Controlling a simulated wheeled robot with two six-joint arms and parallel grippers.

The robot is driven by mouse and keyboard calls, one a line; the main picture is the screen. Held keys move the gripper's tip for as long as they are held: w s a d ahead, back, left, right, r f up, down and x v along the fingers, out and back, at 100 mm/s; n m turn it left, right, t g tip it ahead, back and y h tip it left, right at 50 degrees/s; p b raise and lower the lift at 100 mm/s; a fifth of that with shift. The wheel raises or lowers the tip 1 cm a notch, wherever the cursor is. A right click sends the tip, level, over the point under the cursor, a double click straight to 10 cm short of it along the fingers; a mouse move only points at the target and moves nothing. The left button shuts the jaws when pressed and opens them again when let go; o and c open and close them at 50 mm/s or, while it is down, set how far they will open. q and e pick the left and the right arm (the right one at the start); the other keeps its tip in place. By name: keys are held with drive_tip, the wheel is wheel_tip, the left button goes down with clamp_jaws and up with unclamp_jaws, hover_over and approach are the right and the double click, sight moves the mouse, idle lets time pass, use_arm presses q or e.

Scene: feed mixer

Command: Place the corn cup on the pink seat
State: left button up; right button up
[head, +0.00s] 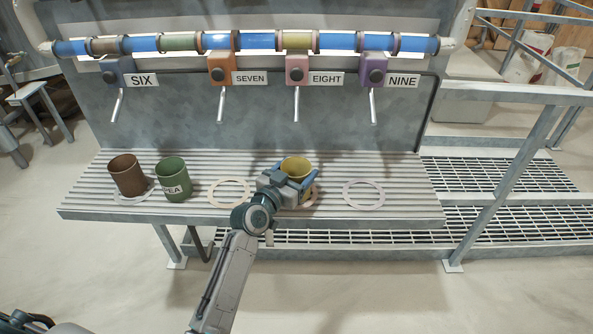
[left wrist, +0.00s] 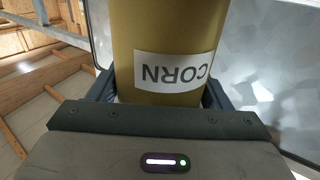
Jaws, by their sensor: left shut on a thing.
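The corn cup (head: 296,166) is yellow and upright, with its open top showing. My left gripper (head: 293,182) is shut on it, with one finger on each side. In the left wrist view, the cup (left wrist: 165,30) fills the space between the fingers, and its CORN label appears upside down. The cup is over the ring under the pink EIGHT unit (head: 297,75). Only the right edge of that ring, the pink seat (head: 315,194), shows; the gripper and cup hide the rest. I cannot tell whether the cup touches it. My right gripper is not in view.
A brown cup (head: 127,175) stands at the ring under SIX. A green PEA cup (head: 173,181) stands beside it on the ribbed shelf (head: 405,208). The peach ring (head: 229,180) and pale purple ring (head: 363,182) are empty. Spouts hang above, and a railing (head: 500,150) is at right.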

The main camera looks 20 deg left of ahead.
use_arm(q)
drive_tip(key=o, duration=1)
drive_tip(key=shift+r, duration=0.15)
drive_tip(key=shift+v, duration=1)
drive_tip(key=b+v, duration=0.1)
drive_tip(key=v, duration=0.9)
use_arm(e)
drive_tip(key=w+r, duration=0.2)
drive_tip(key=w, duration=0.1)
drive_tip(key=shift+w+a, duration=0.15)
